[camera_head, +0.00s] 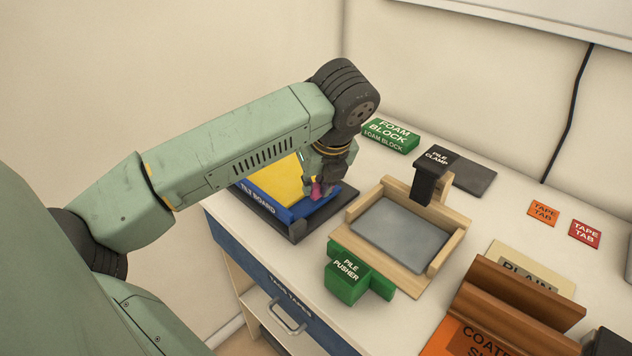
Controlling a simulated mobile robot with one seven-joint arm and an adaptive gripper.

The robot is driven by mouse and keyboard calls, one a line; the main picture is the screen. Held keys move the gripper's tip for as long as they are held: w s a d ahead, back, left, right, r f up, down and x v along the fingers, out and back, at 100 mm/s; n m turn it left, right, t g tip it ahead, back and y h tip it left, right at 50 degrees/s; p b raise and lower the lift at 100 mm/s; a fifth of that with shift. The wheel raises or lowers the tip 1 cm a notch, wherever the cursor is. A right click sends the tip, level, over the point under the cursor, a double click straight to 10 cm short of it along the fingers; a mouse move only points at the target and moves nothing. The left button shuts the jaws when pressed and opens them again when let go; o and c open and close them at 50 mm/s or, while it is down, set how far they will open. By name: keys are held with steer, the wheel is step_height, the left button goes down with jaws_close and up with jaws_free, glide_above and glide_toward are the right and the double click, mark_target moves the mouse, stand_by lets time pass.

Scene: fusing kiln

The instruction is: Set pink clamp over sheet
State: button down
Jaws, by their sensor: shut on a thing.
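My gripper (321,190) is at the right side of the tilt board (262,201), low over it. It is shut on the pink clamp (317,191), of which only a small pink part shows between the fingers. A yellow sheet (276,181) lies on the blue tilt board, and my forearm hides part of both. I cannot tell whether the clamp touches the sheet or the board's edge.
Right of the board stands a wooden frame with a grey plate (402,234) and a black pile clamp (432,175). A green pile pusher (352,275) is in front, a green foam block (390,135) behind. Orange and red tape tabs lie at the right.

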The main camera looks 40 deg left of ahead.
steer(key=shift+a+f+b, duration=0.1)
steer(key=shift+b, duration=0.35)
steer(key=shift+f+m+b, duration=0.1)
steer(key=shift+m+b, duration=0.3)
steer(key=shift+b, duration=0.05)
steer(key=m+b, duration=0.1)
steer(key=a+m+t+b, duration=0.1)
steer(key=b, duration=0.1)
steer(key=shift+w+f+h, duration=0.1)
steer(key=shift+h, duration=0.2)
steer(key=m+b, duration=0.1)
steer(key=a+m+b, duration=0.1)
steer(key=b, duration=0.1)
steer(key=shift+w+m+t+h, duration=0.15)
steer(key=shift+m+t+h, duration=0.25)
steer(key=m, duration=0.1)
steer(key=m+b, duration=0.1)
steer(key=w+a+m+h, duration=0.1)
steer(key=shift+a+r+t, duration=0.1)
steer(key=shift+r+t, duration=0.2)
steer(key=shift+w+a+r+m+h, duration=0.15)
steer(key=shift+w+m+h, duration=0.1)
steer(key=shift+m, duration=0.45)
steer(key=shift+w+a+f+m+h, duration=0.15)
steer(key=shift+m+h, duration=0.15)
steer(key=shift+m, duration=0.4)
steer(key=shift+w+a+r+m+h, duration=0.15)
steer(key=shift+m+h, duration=0.1)
steer(key=shift+m, duration=0.45)
